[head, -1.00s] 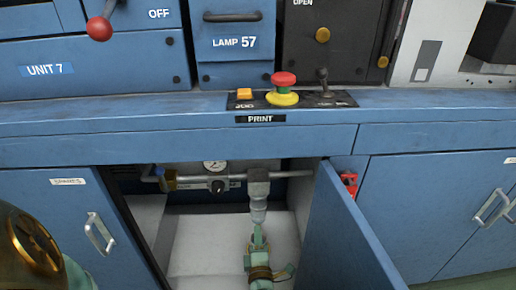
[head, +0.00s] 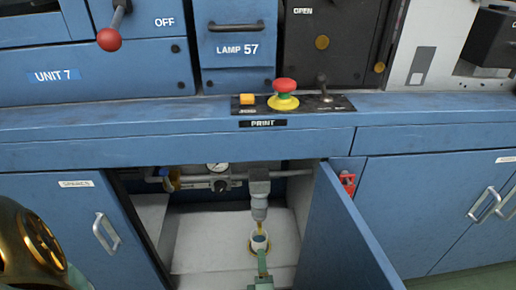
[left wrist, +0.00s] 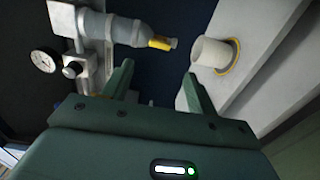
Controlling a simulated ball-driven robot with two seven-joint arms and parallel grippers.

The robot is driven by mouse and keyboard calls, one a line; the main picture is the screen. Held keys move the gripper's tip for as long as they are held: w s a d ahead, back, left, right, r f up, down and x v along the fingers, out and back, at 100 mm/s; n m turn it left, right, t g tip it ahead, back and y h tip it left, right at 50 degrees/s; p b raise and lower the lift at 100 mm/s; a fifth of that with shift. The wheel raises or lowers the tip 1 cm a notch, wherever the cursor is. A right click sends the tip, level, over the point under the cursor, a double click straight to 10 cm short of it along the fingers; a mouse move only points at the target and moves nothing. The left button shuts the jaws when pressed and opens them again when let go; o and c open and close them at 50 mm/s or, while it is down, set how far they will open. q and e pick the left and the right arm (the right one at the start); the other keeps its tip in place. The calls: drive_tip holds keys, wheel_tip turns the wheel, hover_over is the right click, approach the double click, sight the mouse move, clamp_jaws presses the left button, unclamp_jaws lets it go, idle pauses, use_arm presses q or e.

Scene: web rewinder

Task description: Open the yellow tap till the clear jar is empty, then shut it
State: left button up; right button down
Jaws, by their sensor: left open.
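The clear jar (head: 259,205) looks pale grey and hangs below a grey head on the pipe inside the open cabinet. It also shows in the left wrist view (left wrist: 127,31); I cannot make out any liquid in it. The yellow tap (head: 260,227) is at the jar's lower end; in the left wrist view the tap (left wrist: 159,43) has a grey tip. I cannot tell whether it is open. My left gripper (head: 262,262) is in front of the tap. In the left wrist view its green fingers (left wrist: 158,82) are apart and empty, short of the tap. My right gripper is out of view.
A white cup (left wrist: 212,54) with a yellow ring stands on the cabinet floor below the tap. A gauge (head: 217,168) and black knob are on the pipe to the left. The open blue door (head: 345,235) bounds the right side.

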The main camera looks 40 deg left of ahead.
use_arm(q)
drive_tip(key=v, duration=0.7)
drive_tip(key=shift+a, duration=0.1)
